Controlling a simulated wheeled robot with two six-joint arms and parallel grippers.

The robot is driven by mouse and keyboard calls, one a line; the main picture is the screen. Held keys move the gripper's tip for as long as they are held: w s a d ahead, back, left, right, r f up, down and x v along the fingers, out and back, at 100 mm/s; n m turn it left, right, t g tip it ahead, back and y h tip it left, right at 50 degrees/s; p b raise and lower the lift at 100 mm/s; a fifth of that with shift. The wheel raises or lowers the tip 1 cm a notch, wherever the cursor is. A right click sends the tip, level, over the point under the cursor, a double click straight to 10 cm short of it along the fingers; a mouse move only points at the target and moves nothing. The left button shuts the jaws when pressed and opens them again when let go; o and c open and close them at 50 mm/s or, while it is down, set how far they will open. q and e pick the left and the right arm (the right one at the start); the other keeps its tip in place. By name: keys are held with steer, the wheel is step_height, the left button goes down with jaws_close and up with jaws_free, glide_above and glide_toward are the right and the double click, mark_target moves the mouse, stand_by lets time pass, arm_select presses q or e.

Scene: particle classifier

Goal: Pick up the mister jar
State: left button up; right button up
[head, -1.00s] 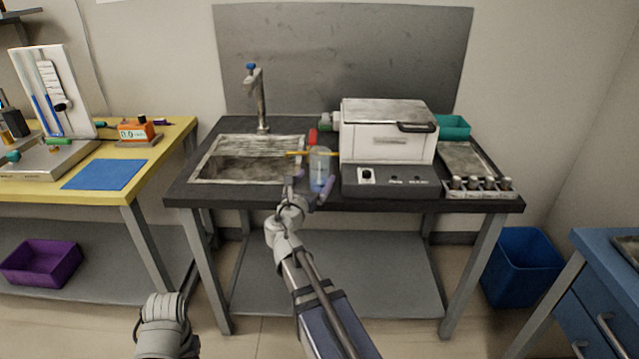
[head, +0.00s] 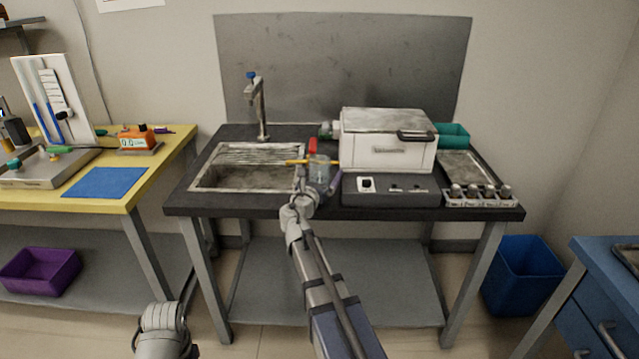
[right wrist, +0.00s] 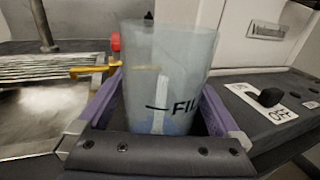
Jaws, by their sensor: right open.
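The mister jar (head: 319,172) is a clear, tapered jar with a little blue liquid low inside, a red part and a yellow nozzle at its upper left. It stands upright on the black bench between the sink and the white machine. In the right wrist view the jar (right wrist: 165,75) fills the middle, with dark lettering on its front. My right gripper (head: 319,187) is open. Its purple fingers lie on either side of the jar in the wrist view (right wrist: 160,115); whether they touch it cannot be told. My left gripper is not in view; only part of that arm shows.
The sink (head: 250,181) with its tap (head: 262,108) is left of the jar. The white machine (head: 388,143) on its dark control base stands close on the right. A rack of small bottles (head: 478,197) sits at the bench's right front.

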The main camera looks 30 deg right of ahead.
steer(key=c, duration=1.5)
steer(key=shift+o, duration=0.2)
steer(key=shift+r+p, duration=0.3)
step_height(320, 180, up, 17)
steer(key=p, duration=1.7)
steer(key=shift+r, duration=0.2)
